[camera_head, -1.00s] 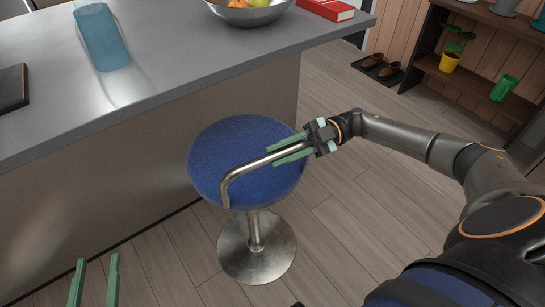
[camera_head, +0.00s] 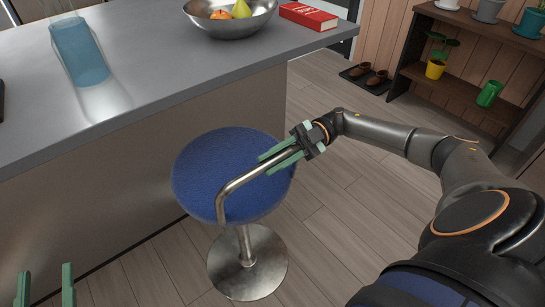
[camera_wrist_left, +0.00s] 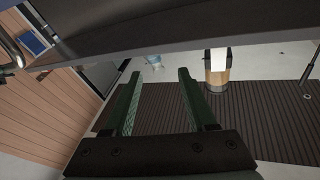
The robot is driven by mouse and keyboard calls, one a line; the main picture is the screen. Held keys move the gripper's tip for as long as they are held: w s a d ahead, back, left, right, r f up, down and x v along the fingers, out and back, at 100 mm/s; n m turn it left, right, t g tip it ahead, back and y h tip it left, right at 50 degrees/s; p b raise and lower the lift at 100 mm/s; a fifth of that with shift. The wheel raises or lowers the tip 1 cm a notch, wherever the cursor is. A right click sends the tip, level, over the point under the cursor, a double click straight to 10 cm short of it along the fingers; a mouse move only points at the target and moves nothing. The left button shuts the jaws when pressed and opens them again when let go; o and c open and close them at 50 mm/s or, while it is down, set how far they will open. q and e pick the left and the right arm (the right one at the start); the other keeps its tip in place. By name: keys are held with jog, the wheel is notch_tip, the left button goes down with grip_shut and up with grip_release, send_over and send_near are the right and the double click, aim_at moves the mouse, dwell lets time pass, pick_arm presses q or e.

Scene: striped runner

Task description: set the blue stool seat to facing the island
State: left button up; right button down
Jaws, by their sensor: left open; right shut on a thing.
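The blue stool seat (camera_head: 215,165) is round and sits on a metal post with a round metal base (camera_head: 247,262), beside the island (camera_head: 150,85). A bent metal bar (camera_head: 232,186), the stool's low back rail, runs over the near side of the seat. My right gripper (camera_head: 283,155) is shut on the right end of this bar, over the seat's right part. My left gripper (camera_head: 45,285) is open and empty at the lower left of the head view. Its two green fingers also show in the left wrist view (camera_wrist_left: 160,103), apart, with nothing between them.
On the island stand a metal fruit bowl (camera_head: 230,17), a red book (camera_head: 308,15) and a blue glass vessel (camera_head: 80,52). A dark shelf (camera_head: 455,87) with pots stands at the back right. Shoes (camera_head: 368,76) lie on a mat. Wooden floor around the stool is clear.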

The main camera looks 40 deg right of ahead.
aim_at(296, 147)
jog(key=c, duration=0.7)
grip_release()
jog(key=shift+d, duration=0.5)
jog(key=d+b, duration=0.1)
jog(key=d, duration=0.3)
jog(key=shift+d, duration=0.15)
pick_arm(q)
jog(key=s+d+r+m+t+h+b, duration=0.1)
jog(key=s+r+m+t+h+b, duration=0.1)
jog(key=s+r+m+h+b, duration=0.2)
jog(key=shift+s+d+r+m+t+h+b, duration=0.3)
jog(key=shift+s+r+m+h, duration=1.05)
jog(key=shift+r+h, duration=1.25)
pick_arm(e)
jog(key=shift+d, duration=3.6)
pick_arm(q)
jog(key=shift+s+r+y, duration=0.1)
jog(key=shift+r+y, duration=0.15)
jog(key=shift+y, duration=0.05)
